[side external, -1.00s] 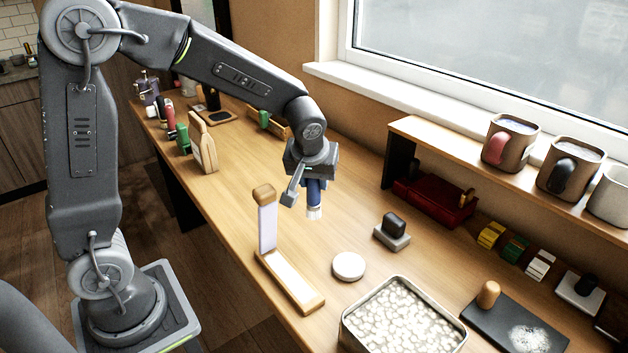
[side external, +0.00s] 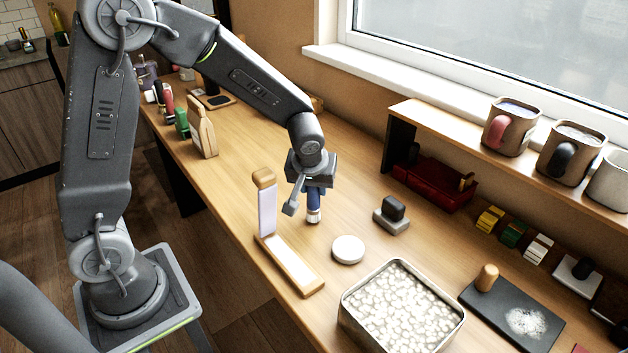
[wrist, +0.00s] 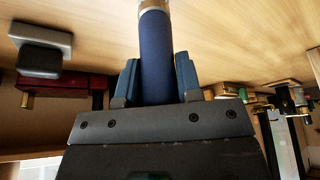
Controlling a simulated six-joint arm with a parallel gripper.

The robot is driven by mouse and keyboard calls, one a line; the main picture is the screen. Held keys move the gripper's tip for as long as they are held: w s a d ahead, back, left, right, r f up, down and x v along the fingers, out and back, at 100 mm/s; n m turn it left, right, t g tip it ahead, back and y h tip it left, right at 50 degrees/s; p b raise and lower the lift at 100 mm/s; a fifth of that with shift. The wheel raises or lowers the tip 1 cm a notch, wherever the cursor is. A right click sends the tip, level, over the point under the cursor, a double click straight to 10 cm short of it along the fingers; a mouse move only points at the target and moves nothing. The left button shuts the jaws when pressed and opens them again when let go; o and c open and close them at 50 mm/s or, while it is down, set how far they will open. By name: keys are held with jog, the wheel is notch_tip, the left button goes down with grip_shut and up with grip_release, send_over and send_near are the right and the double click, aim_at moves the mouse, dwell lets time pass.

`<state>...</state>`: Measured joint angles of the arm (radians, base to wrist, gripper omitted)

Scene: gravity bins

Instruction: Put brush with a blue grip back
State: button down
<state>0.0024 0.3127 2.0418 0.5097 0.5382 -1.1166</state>
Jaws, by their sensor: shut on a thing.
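The brush with the blue grip (side external: 313,200) is in my gripper (side external: 312,188), hanging upright, with a pale band and light lower end below the fingers. In the wrist view its blue grip (wrist: 157,55) runs between the two blue-grey fingers of my gripper (wrist: 157,78), which are shut on it. The brush is just right of the wooden stand with a pale upright panel (side external: 266,210). Its lower end is above or close to the tabletop; I cannot tell if it touches. The bristles are not clear in the wrist view.
A white round disc (side external: 348,249) lies in front of the brush. A metal tray of pale pebbles (side external: 352,337) is nearer. A dark block on a grey base (side external: 391,214) stands to the right. Bare table lies behind the brush.

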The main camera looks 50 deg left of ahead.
jog(key=shift+f, duration=0.45)
dwell(0.6)
jog(key=c, duration=0.7)
grip_release()
jog(key=v, duration=1.3)
jog(key=shift+d+r, duration=0.1)
jog(key=shift+r, duration=0.3)
